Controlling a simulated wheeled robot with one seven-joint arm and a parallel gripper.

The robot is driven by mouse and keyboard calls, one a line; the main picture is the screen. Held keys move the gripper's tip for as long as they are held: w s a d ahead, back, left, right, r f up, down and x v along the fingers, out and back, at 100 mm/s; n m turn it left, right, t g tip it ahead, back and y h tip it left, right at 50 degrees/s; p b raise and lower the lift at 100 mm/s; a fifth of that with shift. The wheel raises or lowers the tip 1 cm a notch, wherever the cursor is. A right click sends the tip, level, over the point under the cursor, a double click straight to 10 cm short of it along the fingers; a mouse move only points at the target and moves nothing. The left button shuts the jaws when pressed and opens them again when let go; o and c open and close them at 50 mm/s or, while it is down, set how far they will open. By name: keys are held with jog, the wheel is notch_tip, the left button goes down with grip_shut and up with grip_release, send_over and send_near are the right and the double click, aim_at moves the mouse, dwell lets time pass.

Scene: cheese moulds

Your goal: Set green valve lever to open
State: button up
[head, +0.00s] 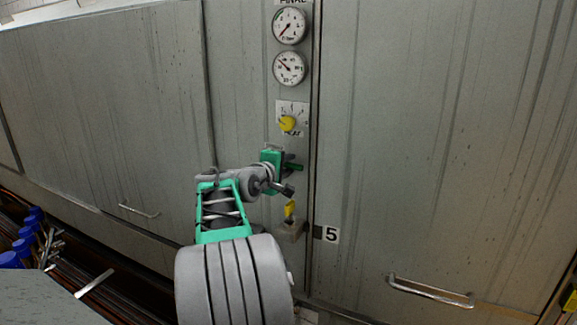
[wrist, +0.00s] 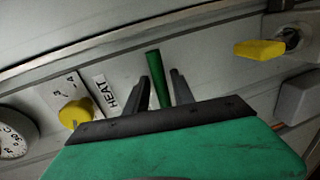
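In the wrist view the green lever (wrist: 155,74) is a narrow bar running up the picture between my two dark fingers. My gripper (wrist: 162,80) is open, one finger on each side of the lever. Contact with the lever cannot be made out. In the head view my gripper (head: 290,172) is in front of the panel, and it hides the lever's base and part of the wall around it.
A yellow knob (head: 288,123) sits above the lever, with two round gauges (head: 290,69) higher up. A yellow lever (head: 290,209) is just below my gripper. A "5" label (head: 327,234) and a door handle (head: 430,291) are lower right. Blue-capped items (head: 28,232) stand lower left.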

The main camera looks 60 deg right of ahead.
jog(key=shift+o, duration=0.7)
jog(key=shift+s, duration=0.1)
jog(key=shift+a+b, duration=0.3)
jog(key=shift+a, duration=0.1)
jog(key=b+v, duration=0.2)
jog(key=v, duration=0.5)
jog(key=shift+d, duration=0.1)
